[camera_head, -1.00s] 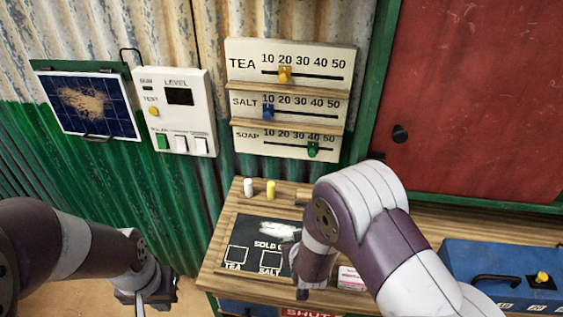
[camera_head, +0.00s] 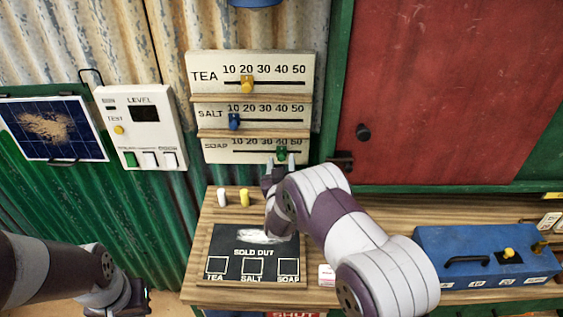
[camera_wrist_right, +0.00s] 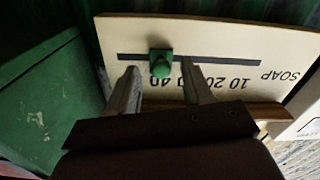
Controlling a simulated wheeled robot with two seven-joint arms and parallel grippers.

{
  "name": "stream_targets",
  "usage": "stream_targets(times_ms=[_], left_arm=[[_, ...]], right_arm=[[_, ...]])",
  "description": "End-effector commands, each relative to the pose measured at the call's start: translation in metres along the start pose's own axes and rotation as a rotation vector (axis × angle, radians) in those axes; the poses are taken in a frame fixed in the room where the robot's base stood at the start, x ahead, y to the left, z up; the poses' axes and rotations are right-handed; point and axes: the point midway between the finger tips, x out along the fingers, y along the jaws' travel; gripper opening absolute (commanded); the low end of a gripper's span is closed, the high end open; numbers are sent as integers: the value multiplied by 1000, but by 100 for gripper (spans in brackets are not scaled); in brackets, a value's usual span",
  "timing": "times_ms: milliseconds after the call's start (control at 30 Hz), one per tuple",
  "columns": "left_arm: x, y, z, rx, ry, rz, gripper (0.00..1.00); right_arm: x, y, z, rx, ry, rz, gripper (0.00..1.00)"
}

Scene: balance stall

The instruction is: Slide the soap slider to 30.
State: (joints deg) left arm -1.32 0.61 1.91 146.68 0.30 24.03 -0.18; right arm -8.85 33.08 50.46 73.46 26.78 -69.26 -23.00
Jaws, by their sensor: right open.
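The soap slider's green knob (camera_head: 282,154) sits on the bottom row of the price board (camera_head: 250,110), at about the 40 mark. My right gripper (camera_head: 281,166) is open just below and in front of it. In the right wrist view the board is upside down, and the green knob (camera_wrist_right: 160,63) shows between the two spread fingertips (camera_wrist_right: 158,77). I cannot tell whether either finger touches it. The fingers hide part of the scale numbers there. My left gripper (camera_head: 130,298) hangs at the lower left, far from the board; its jaws are not clear.
The yellow tea knob (camera_head: 247,85) and the blue salt knob (camera_head: 234,122) are on the rows above, with wooden ledges between. Below are a counter (camera_head: 205,240), a white peg (camera_head: 222,198), a yellow peg (camera_head: 244,198) and a black sold-out board (camera_head: 225,243).

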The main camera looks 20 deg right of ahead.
Motion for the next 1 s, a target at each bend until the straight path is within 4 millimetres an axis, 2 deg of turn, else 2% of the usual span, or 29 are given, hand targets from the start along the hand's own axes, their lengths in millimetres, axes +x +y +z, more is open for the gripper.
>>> stream_targets(times_ms=[267, 433, 567, 833, 1000], left_arm=[[0, 0, 0, 0, 0, 0, 0], [0, 0, 0, 0, 0, 0, 0], [0, 0, 0, 0, 0, 0, 0], [18, 0, 2, 0, 0, 0, 0], [18, 0, 2, 0, 0, 0, 0]], right_arm=[[2, 0, 0, 0, 0, 0, 50], [2, 0, 0, 0, 0, 0, 0], [2, -1, 0, 0, 0, -1, 0], [2, -37, -6, 1, 4, -2, 0], [2, -42, -9, -1, 0, 0, 0]])
